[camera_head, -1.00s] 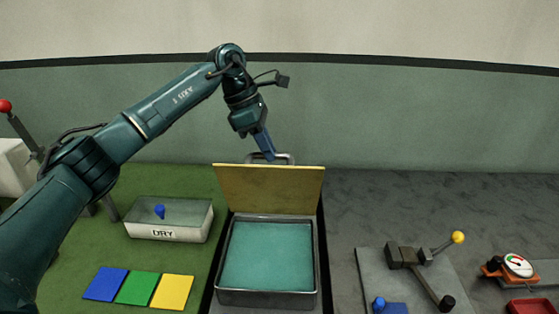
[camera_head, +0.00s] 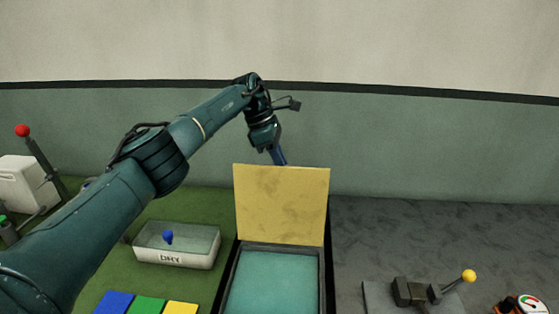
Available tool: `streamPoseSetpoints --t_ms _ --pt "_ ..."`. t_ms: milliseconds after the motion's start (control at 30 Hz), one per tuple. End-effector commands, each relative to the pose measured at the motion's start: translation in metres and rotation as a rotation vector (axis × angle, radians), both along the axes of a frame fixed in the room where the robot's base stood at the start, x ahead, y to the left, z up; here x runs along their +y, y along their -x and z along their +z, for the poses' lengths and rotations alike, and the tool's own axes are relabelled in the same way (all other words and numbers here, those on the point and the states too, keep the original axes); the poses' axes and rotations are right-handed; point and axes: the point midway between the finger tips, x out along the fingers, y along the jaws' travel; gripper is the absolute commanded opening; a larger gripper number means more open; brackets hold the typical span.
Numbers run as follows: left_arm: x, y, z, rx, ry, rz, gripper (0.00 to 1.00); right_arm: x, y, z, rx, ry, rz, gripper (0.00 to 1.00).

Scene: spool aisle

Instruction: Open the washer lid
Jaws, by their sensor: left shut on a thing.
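The washer is a dark grey metal box (camera_head: 322,275) with a teal inside, at the bottom middle of the head view. Its lid (camera_head: 282,205) stands up at the far side, with its yellow inner face toward me. My left gripper (camera_head: 280,160) is at the lid's top edge, shut on the lid's handle. The handle and the fingertips are hidden behind the lid. My right gripper is not in view.
A yellow-knobbed lever (camera_head: 468,277) and a gauge (camera_head: 530,305) are at the right.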

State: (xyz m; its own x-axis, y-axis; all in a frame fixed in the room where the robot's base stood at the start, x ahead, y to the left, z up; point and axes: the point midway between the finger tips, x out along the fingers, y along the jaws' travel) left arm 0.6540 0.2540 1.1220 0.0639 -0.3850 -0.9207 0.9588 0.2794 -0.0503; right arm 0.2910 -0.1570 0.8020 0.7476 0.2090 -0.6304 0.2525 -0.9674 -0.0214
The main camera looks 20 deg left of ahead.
Motion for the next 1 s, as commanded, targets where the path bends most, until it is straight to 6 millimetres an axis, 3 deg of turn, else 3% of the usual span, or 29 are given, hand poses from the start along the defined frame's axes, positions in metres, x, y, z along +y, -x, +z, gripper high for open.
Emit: streamPoseSetpoints --t_ms 33,633,667,900,1000 --pt "-0.0003 0.003 -0.0127 0.025 -0.011 -0.005 0.0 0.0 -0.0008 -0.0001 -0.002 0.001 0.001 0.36" --pt "0.001 0.0009 -0.0136 0.025 -0.012 -0.006 0.0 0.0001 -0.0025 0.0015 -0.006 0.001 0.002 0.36" --pt "0.001 0.0009 -0.0136 0.025 -0.012 -0.006 0.16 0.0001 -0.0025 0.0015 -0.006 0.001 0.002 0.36" --pt "0.0011 -0.0004 -0.0102 0.018 -0.007 -0.004 0.35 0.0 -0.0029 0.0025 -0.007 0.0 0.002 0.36" --pt "0.0011 -0.0008 -0.0092 0.016 -0.006 -0.002 0.36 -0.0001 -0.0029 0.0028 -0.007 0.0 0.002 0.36"
